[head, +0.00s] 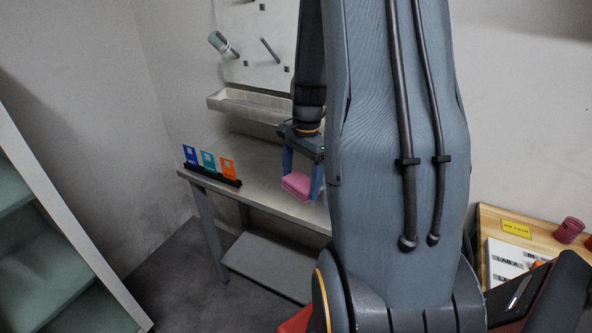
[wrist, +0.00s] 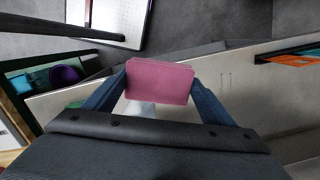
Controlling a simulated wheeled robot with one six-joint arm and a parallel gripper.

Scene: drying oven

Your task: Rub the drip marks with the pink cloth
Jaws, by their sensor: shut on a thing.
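The pink cloth (head: 295,186) is a folded pad held between the two blue fingers of my gripper (head: 302,183). It also shows in the wrist view (wrist: 159,82), gripped at both sides. The cloth is over the grey bench top (head: 262,172); I cannot tell whether it touches the surface. In the wrist view, faint thin lines (wrist: 226,80) on the pale surface right of the cloth may be the drip marks. My arm hides much of the bench in the head view.
A black rack with blue, teal and orange cards (head: 228,168) stands at the bench's left end. A shallow tray (head: 248,106) hangs on the wall panel above. A wooden table (head: 487,219) is at the right, a shelf unit (head: 50,200) at the left.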

